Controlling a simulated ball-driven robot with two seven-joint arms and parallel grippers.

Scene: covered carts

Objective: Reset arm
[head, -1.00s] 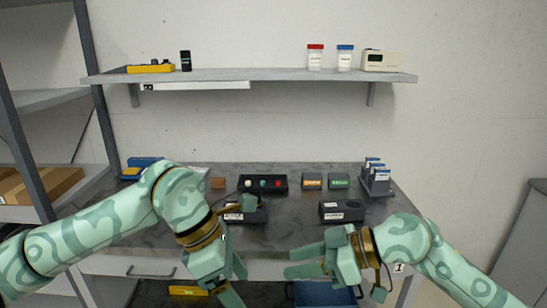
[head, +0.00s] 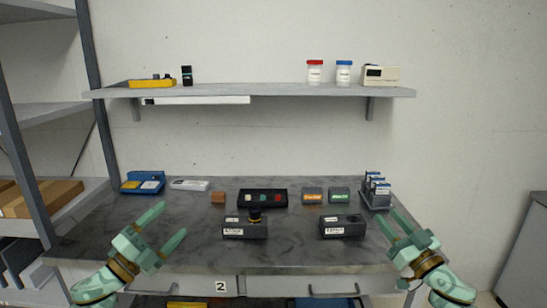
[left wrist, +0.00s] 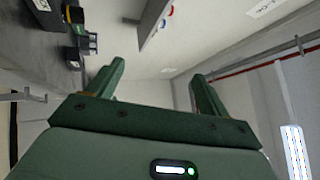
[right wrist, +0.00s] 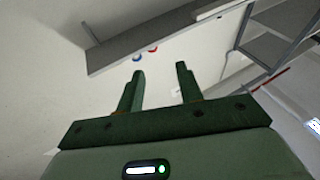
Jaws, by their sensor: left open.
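My left gripper (head: 168,222) is at the front left of the grey worktable (head: 290,250), its green fingers apart and pointing up over the table edge. The left wrist view shows its jaws (left wrist: 158,74) spread and empty. My right gripper (head: 388,220) is at the front right corner of the table, pointing up and inward. The right wrist view shows its jaws (right wrist: 160,72) apart with nothing between them. Neither gripper touches any object on the table.
Behind are a button box (head: 262,190), small labelled boxes (head: 313,195), a rack (head: 376,188) and a blue case (head: 142,183). A wall shelf (head: 250,92) hangs above.

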